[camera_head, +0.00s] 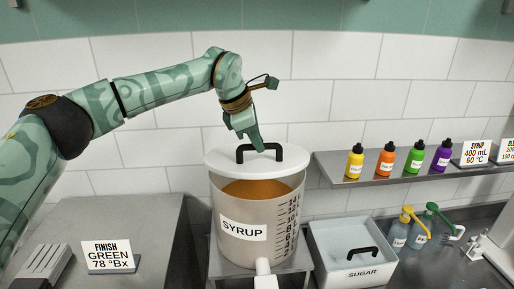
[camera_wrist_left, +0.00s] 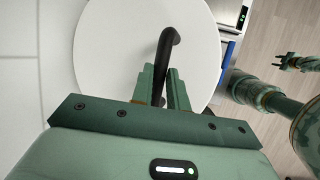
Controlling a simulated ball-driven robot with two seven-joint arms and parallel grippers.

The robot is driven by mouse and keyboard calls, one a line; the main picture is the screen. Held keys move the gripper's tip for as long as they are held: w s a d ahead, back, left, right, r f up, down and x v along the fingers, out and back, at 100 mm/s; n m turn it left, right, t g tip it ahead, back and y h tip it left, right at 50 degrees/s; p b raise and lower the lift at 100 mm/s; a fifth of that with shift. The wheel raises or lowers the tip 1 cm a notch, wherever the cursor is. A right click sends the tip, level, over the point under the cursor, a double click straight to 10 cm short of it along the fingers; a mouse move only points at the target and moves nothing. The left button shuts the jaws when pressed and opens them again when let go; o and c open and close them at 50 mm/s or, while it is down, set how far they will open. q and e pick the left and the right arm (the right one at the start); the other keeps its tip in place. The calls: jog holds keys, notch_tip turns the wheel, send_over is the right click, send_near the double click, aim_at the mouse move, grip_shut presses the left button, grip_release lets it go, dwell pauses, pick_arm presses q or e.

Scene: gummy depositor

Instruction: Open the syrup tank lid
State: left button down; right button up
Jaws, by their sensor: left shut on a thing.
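The syrup tank (camera_head: 243,231) is a large clear container with amber syrup in it, a SYRUP label and a measuring scale. Its round white lid (camera_head: 224,159) lies level across the top and appears to rest on the rim. The lid has a black arched handle (camera_head: 291,155). My left gripper (camera_head: 256,145) reaches down from above and is shut on the handle. In the left wrist view the fingers (camera_wrist_left: 167,88) close around the black bar over the white lid. My right gripper (camera_wrist_left: 286,61) shows small at the right of that view, its fingers apart and empty, away from the tank.
A sugar bin (camera_head: 325,240) with a black handle stands right of the tank. A shelf (camera_head: 400,181) above holds several colored bottles and cards. Pump bottles (camera_head: 399,232) stand at the right. A FINISH GREEN card (camera_head: 107,256) stands on the left counter. Space above the lid is clear beside my arm.

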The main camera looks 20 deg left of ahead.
pick_arm(q)
jog(key=w+a+r, duration=0.2)
jog(key=w+r, duration=0.3)
jog(key=r, duration=0.1)
jog(key=shift+a+r, duration=0.15)
jog(key=shift+a, duration=0.15)
dwell(0.4)
jog(key=c, duration=1.5)
grip_release()
jog(key=shift+w, duration=0.1)
jog(key=shift+o, duration=0.7)
jog(key=shift+w+a+f, duration=0.15)
jog(key=shift+w+f, duration=0.1)
jog(key=shift+w, duration=0.4)
jog(key=v, duration=1.2)
jog(key=shift+s+d+r, duration=0.2)
jog(key=shift+s, duration=0.05)
